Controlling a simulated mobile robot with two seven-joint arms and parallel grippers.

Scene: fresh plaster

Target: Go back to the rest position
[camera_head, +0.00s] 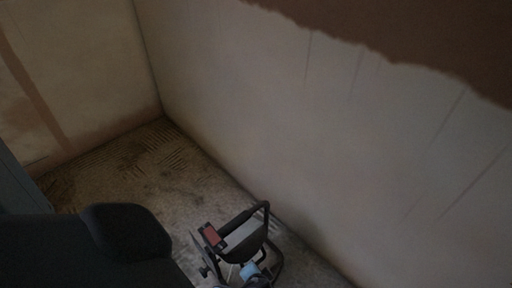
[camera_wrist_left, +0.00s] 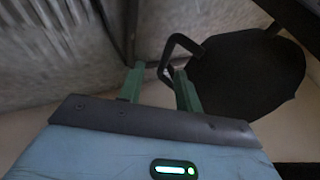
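My left gripper (camera_wrist_left: 160,69) shows in the left wrist view with its two green fingers apart. I see nothing clearly held between them. A black loop and a dark rounded part (camera_wrist_left: 247,72) lie beyond and to the right of the fingers; I cannot tell whether the loop touches the right finger. In the head view a dark arm link of mine fills the lower left, and I cannot make out the left gripper there. My right gripper is in neither view.
A black-framed device with a red panel (camera_head: 212,235) stands on the floor near the wall at the bottom centre. The long wall (camera_head: 290,110) has brown fresh plaster (camera_head: 420,30) along its top. The stained floor (camera_head: 150,165) is open towards the corner.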

